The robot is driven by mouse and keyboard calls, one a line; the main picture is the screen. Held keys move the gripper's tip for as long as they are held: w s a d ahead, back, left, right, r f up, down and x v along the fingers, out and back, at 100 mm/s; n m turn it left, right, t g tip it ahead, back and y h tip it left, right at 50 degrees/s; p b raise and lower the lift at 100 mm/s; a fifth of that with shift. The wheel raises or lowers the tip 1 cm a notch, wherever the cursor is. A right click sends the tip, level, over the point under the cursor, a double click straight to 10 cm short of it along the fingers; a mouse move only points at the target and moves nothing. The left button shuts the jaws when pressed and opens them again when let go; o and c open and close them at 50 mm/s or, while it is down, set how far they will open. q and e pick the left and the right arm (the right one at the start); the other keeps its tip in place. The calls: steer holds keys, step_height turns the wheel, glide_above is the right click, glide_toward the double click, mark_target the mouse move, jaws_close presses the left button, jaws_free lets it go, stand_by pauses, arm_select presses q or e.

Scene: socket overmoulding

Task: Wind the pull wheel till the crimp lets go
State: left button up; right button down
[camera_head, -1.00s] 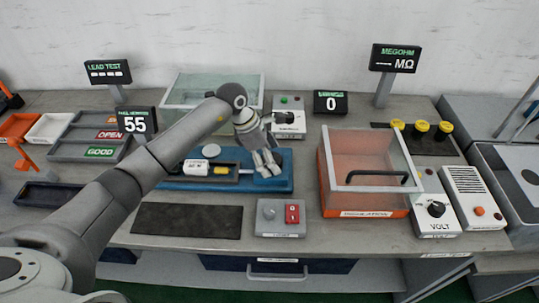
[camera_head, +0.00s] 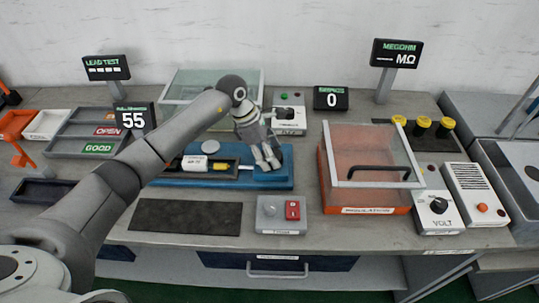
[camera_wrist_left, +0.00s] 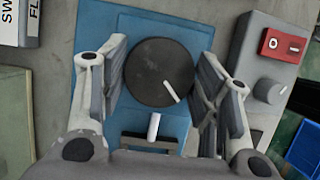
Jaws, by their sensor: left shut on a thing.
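The pull wheel (camera_wrist_left: 160,72) is a dark round disc with a white mark near its lower right edge, on the blue pull rig (camera_head: 215,182). My left gripper (camera_head: 268,164) comes down over the rig's right end. In the left wrist view its fingers (camera_wrist_left: 160,85) are on both sides of the wheel, shut on it. A short white rod (camera_wrist_left: 153,126) shows beside the wheel in that view. The rig holds a yellow piece (camera_head: 221,167) left of the gripper. The pull display (camera_head: 133,120) reads 55. Whether the crimp still holds is too small to tell. My right gripper is not in view.
A switch box with a red switch (camera_head: 292,210) stands in front of the rig. The orange box with a clear lid (camera_head: 365,209) stands to the right. A glass tank (camera_head: 190,88) stands behind. A dark mat (camera_head: 186,217) lies clear in front.

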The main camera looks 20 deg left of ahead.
arm_select(q)
steer(key=m+b, duration=0.1)
steer(key=b, duration=0.1)
steer(key=m+b, duration=0.1)
steer(key=b, duration=0.1)
steer(key=shift+w+f+m+g, duration=0.15)
steer(key=shift+f+m+g, duration=0.1)
steer(key=shift+m+g, duration=0.15)
steer(key=shift+r+m+g+b, duration=0.2)
steer(key=shift+m+g+b, duration=0.3)
steer(key=shift+m+b, duration=0.85)
steer(key=o, duration=1)
steer(key=shift+a+r, duration=0.1)
steer(key=shift+r, duration=0.15)
steer(key=v, duration=1.1)
steer(key=shift+a+r, duration=0.2)
steer(key=shift+a, duration=0.05)
